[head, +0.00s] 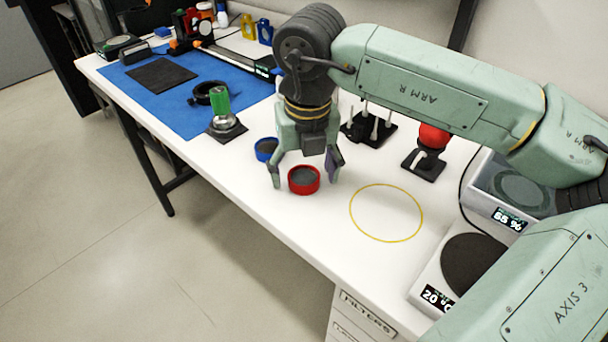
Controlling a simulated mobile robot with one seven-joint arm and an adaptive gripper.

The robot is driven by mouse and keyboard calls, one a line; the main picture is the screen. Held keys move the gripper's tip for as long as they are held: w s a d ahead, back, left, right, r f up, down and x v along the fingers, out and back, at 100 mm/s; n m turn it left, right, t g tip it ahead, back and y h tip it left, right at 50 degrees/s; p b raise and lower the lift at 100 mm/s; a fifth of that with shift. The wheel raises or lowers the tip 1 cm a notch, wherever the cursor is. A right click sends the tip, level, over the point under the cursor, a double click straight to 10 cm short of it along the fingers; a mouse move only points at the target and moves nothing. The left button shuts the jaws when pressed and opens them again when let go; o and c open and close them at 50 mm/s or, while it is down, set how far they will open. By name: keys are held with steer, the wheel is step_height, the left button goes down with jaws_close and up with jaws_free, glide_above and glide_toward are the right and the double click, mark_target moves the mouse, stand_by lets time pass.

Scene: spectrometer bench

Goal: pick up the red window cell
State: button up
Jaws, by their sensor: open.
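The red window cell (304,180) is a short round red ring with a dark grey top. It sits on the white bench near its front edge. My gripper (305,178) points down over it with its two fingers apart, one at the left of the cell and one at the right. The fingertips are close to the cell's height. I cannot tell whether either finger touches it. The cell's front and top show clearly.
A blue round cell (266,150) stands just behind the left finger. A yellow ring outline (386,213) marks clear bench to the right. A black stand with a red ball (433,137) and two devices with displays (440,290) stand further right. A blue mat (150,105) lies left.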

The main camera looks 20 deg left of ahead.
steer(key=shift+c, duration=0.2)
steer(key=c, duration=1.2)
steer(key=shift+r, duration=0.1)
steer(key=shift+c, duration=0.2)
